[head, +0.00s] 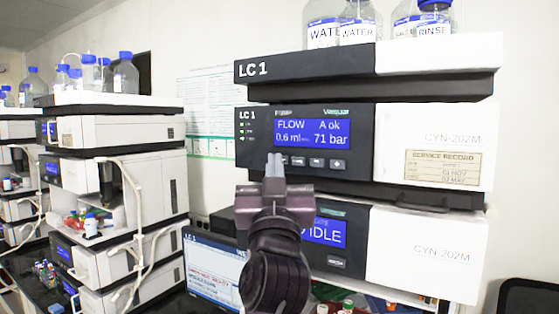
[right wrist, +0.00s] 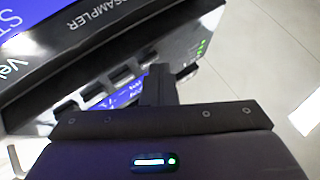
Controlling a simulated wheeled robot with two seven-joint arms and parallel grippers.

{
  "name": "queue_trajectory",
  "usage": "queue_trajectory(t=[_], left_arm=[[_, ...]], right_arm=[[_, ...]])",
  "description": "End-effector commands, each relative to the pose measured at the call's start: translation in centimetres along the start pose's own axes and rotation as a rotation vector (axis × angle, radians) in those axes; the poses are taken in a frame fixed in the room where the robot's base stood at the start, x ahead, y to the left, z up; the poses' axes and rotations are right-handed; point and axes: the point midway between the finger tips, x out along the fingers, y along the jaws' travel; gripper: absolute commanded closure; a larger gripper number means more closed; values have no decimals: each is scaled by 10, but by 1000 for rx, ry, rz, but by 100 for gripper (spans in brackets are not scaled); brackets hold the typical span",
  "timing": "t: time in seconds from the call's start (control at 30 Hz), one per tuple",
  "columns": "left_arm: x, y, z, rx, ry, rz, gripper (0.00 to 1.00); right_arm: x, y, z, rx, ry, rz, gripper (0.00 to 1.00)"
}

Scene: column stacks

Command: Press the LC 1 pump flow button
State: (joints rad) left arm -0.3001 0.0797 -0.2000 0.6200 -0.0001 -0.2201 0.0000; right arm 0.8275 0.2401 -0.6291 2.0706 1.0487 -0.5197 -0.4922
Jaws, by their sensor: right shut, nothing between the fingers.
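The LC 1 pump module (head: 390,140) is in the middle of the stack in the head view. Its blue screen (head: 312,132) reads FLOW 0.6 ml, A ok, 71 bar. A row of small dark buttons (head: 318,161) runs under the screen; its left end is hidden behind my fingertips. My right gripper (head: 274,165) is shut and empty, its fingers pointing at the left end of that row. In the right wrist view the shut fingers (right wrist: 160,82) are beside a row of buttons (right wrist: 122,73). I cannot tell whether they touch. My left gripper is not in view.
Bottles (head: 357,25) stand on top of the LC 1 stack. A lower module with an IDLE screen (head: 327,232) sits below the pump, partly behind my right arm. A laptop (head: 212,273) stands left of the stack, and another instrument stack (head: 125,130) is further left.

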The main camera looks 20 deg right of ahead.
Motion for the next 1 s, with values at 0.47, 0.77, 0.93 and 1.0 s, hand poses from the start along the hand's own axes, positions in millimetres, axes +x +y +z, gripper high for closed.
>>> queue_trajectory(t=[0.47,0.77,0.93,1.0], left_arm=[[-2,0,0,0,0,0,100],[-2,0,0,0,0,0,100],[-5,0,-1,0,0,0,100],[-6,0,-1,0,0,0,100]], right_arm=[[-12,-8,-8,1,0,0,100],[-14,-10,-10,1,0,-1,100],[-25,-19,-18,5,-1,-2,100],[-30,-22,-22,5,-1,-2,100]])
